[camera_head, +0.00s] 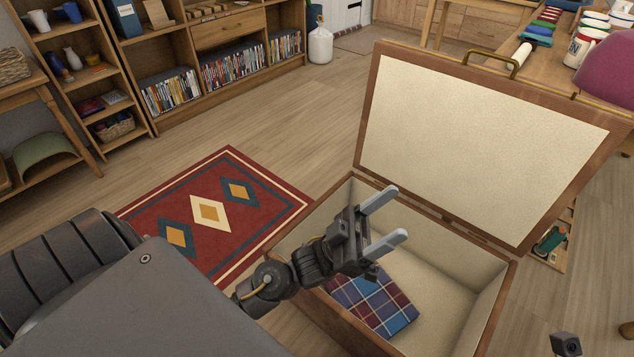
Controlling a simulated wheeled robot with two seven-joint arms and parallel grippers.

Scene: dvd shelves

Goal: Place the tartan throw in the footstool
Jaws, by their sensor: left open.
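The footstool (499,300) is an open wooden-edged box with a pale lining, at the lower middle right. Its lid (485,130) stands raised at the back, pale inside with a brown frame. The tartan throw (375,305), folded in blue, dark red and white checks, lies inside the box towards its left side. My left gripper (394,217) is open and empty above the box, with its two pale fingers apart and clear of the throw. The gripper hides part of the throw's far edge. A dark piece at the bottom right seems to be part of my right gripper; its fingers are out of frame.
A red patterned rug (210,210) lies on the wooden floor left of the footstool. Shelves (205,75) with discs stand at the back left. A table with mugs (585,45) and a pink chair (608,70) are at the upper right. Floor between rug and shelves is clear.

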